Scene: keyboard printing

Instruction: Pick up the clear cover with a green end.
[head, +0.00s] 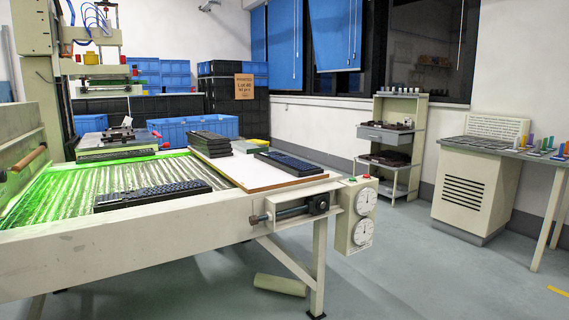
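I cannot make out with certainty a clear cover with a green end. The closest match is a shiny, see-through-looking ribbed surface (75,192) on the machine bed at left, with bright green along its far and left edges. Small upright coloured pieces, one of them green (562,149), stand on the table at far right, too small to tell what they are. Neither of my grippers is in view.
A dark keyboard (150,194) lies on the bed. A white-topped board (232,171) carries stacked keyboards (209,144) and a blue-black one (290,163). A pale cylinder (280,285) lies on the floor.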

